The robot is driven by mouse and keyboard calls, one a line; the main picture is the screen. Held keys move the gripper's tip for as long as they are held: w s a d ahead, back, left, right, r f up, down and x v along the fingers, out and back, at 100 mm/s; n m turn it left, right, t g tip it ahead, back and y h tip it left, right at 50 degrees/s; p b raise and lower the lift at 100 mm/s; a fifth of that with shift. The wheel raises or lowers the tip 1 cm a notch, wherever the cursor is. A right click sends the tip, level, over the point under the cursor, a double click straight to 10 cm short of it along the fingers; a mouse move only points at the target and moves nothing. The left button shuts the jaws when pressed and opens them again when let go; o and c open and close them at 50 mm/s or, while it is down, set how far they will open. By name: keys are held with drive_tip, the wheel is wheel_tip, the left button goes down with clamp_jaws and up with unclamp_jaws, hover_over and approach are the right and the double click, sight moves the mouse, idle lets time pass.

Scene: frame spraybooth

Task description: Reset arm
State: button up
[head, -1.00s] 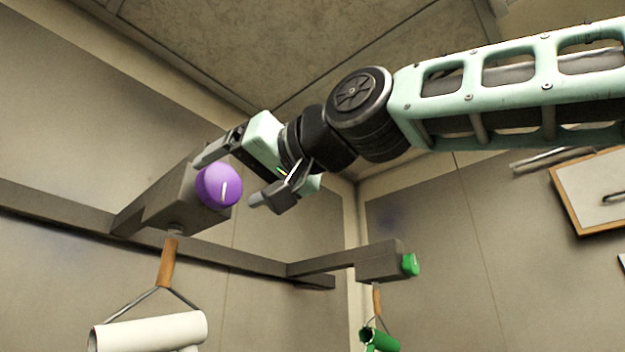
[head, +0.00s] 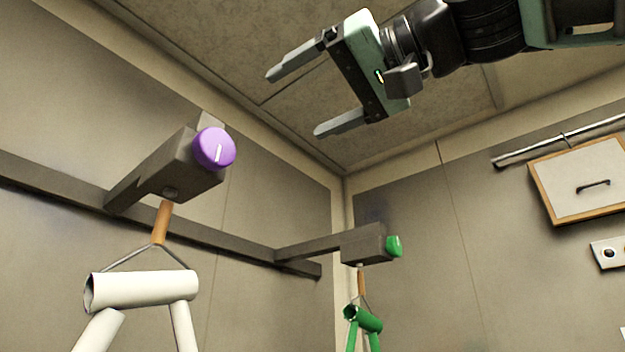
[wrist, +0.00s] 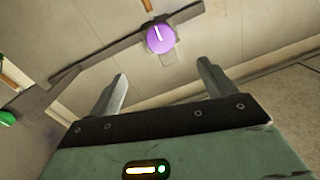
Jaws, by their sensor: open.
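My gripper (head: 294,103) is open and empty in the upper middle of the head view. It is apart from the purple knob (head: 214,149), up and to its right, with its fingers pointing left. The purple knob has a white mark and sits on the end of a grey box on a wall arm. In the wrist view, my two fingers (wrist: 163,88) stand wide apart, and the purple knob (wrist: 160,39) shows beyond them at the top, touched by neither.
A white tube frame (head: 145,289) hangs below the purple-knob box. A green frame (head: 364,318) hangs below a second box with a green knob (head: 394,246). A grey rail (head: 60,181) runs along the wall.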

idle(0.4)
drive_tip(key=w+a+f+m+g+h, duration=0.1)
drive_tip(key=w+f+g+h, duration=0.2)
drive_tip(key=f, duration=1.5)
drive_tip(key=w+a+f+g+h, duration=0.15)
drive_tip(key=w+f+h, duration=0.25)
drive_tip(key=f, duration=1.5)
drive_tip(key=s+d+f+g+h, duration=0.2)
drive_tip(key=s+d+f, duration=0.2)
drive_tip(key=f, duration=0.5)
drive_tip(key=s+d+f+g+h, duration=0.2)
drive_tip(key=s+d+f, duration=0.3)
drive_tip(key=f, duration=0.5)
drive_tip(key=s+d+f+g+h, duration=0.2)
drive_tip(key=s+d+f+h, duration=0.1)
drive_tip(key=d+f, duration=0.4)
wheel_tip(320, 180, down, 3)
drive_tip(key=shift+s+f, duration=0.2)
drive_tip(key=shift+s, duration=0.65)
